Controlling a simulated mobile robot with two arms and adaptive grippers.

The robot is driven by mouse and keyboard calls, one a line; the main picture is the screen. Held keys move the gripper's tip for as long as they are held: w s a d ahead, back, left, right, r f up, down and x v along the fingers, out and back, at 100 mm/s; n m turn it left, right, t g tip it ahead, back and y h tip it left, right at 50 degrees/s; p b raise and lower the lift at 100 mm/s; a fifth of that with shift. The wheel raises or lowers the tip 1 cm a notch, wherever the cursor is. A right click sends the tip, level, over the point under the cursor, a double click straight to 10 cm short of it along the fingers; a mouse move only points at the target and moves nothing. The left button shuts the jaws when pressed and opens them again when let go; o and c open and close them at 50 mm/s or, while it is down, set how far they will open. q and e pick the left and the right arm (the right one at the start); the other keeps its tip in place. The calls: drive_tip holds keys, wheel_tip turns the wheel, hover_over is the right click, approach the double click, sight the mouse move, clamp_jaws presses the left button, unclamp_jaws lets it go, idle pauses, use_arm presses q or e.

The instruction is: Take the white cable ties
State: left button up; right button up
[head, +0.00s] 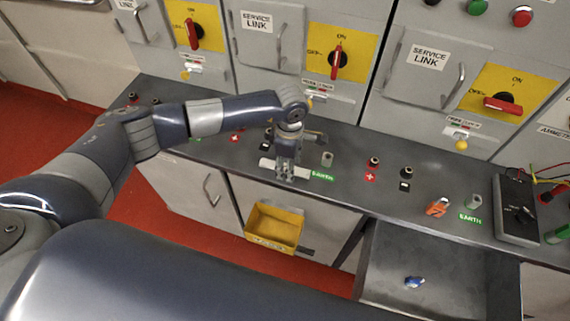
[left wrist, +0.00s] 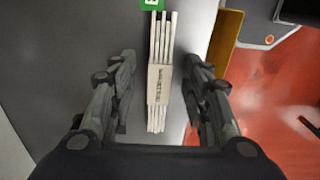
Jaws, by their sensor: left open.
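The white cable ties (left wrist: 161,84) lie in a bundle, held by a beige printed band, on the dark bench top. In the head view the bundle (head: 267,163) shows as a pale strip, partly hidden by my left gripper (head: 286,177). In the left wrist view my left gripper (left wrist: 160,75) is open, with one finger on each side of the bundle. I see a gap on both sides. Whether the fingertips touch the bench, I cannot tell. My right gripper is not in view.
Grey cabinets with red switches (head: 337,62) stand behind the bench. A yellow bin (head: 273,227) hangs below its front edge. An open drawer (head: 455,270) holds a small blue item (head: 414,282). Terminals, an orange item (head: 437,207) and a black meter (head: 516,208) occupy the bench's right side.

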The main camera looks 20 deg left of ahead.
use_arm(q)
clamp_jaws()
idle(0.3)
